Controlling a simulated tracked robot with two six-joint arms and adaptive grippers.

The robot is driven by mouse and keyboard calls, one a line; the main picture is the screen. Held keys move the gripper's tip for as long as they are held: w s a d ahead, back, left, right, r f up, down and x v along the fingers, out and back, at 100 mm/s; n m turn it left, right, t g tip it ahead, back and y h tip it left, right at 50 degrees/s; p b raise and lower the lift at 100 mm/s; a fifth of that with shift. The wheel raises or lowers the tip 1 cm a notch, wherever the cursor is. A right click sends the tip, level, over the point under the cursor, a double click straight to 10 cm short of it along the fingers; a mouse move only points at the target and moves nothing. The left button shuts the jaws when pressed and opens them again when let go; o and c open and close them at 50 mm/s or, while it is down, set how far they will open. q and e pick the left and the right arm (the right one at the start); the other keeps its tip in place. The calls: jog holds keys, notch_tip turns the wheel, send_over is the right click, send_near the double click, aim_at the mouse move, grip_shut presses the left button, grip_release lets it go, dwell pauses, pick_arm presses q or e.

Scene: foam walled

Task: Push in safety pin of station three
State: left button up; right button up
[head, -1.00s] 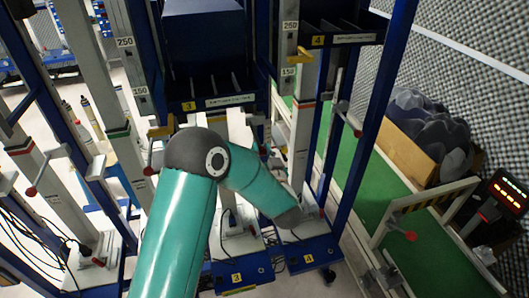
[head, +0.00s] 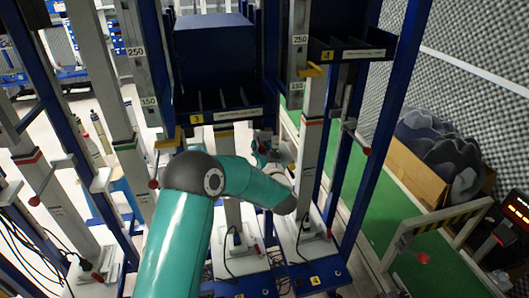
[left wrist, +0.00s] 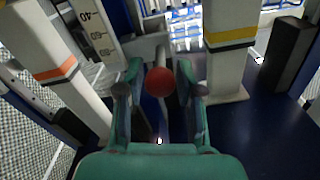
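The station three shelf (head: 215,117) carries a yellow "3" label in the head view. My left arm reaches in front of it, and my left gripper (head: 263,152) is partly hidden beyond my forearm, close to the posts right of that shelf. In the left wrist view, a red ball knob (left wrist: 160,82) on a pale rod and bracket sits between the two fingers of my left gripper (left wrist: 161,92). The fingers are open, with a visible gap on each side of the knob. I cannot tell how far the pin is in. My right gripper is not in view.
Station four's shelf (head: 350,50) and its red knob (head: 367,151) stand to the right. Another red knob (head: 153,184) is left of my arm. Pale posts and blue uprights crowd the space. A yellow-black barrier (head: 445,225) stands on the right by the green strip.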

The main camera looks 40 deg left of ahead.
pick_arm(q)
jog(key=shift+o, duration=0.8)
jog(key=shift+f, duration=0.1)
jog(key=shift+d, duration=0.15)
jog(key=v, duration=1.1)
jog(key=shift+s+d, duration=0.3)
